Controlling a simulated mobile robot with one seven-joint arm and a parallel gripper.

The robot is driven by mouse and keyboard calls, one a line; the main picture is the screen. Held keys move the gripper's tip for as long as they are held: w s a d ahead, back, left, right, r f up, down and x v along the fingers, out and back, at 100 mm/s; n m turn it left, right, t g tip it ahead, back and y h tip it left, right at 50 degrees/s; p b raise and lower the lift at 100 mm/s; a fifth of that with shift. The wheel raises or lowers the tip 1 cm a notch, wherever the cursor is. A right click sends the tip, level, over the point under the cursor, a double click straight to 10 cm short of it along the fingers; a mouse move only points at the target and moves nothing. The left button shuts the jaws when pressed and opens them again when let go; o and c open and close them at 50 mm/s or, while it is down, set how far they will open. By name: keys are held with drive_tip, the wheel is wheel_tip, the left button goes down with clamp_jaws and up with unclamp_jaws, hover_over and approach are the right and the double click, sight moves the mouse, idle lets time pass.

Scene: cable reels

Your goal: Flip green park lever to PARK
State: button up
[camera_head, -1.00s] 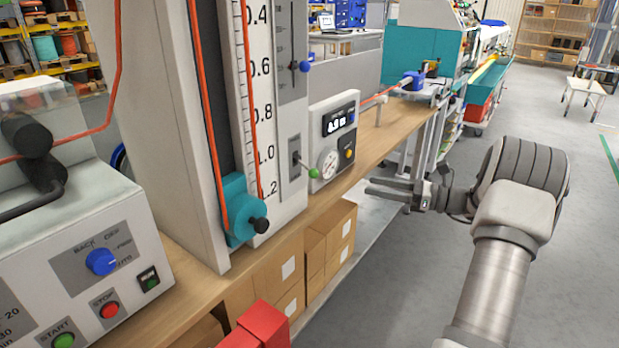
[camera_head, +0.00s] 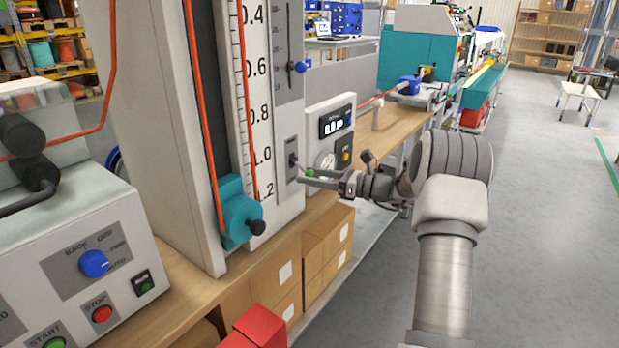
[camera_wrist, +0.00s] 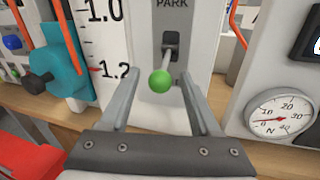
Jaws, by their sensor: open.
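The green park lever (camera_wrist: 160,81) shows in the wrist view as a green ball on a grey stem. The stem comes out of a slot in a grey plate marked PARK (camera_wrist: 172,8) on the white column. The ball hangs below the PARK label. My gripper (camera_wrist: 153,88) is open, one finger on each side of the ball, with gaps between ball and fingers. In the head view my gripper (camera_head: 298,173) is at the lever plate (camera_head: 291,160), and its fingers partly hide the lever.
A round gauge (camera_wrist: 280,114) and a display box (camera_head: 331,125) stand right of the plate. A blue-knobbed lever (camera_head: 303,66) is above. A teal block (camera_head: 239,211) is on the column at lower left. Cardboard boxes (camera_head: 326,244) sit under the wooden bench.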

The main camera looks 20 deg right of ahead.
drive_tip(key=shift+w+a, duration=0.3)
clamp_jaws()
idle(1.3)
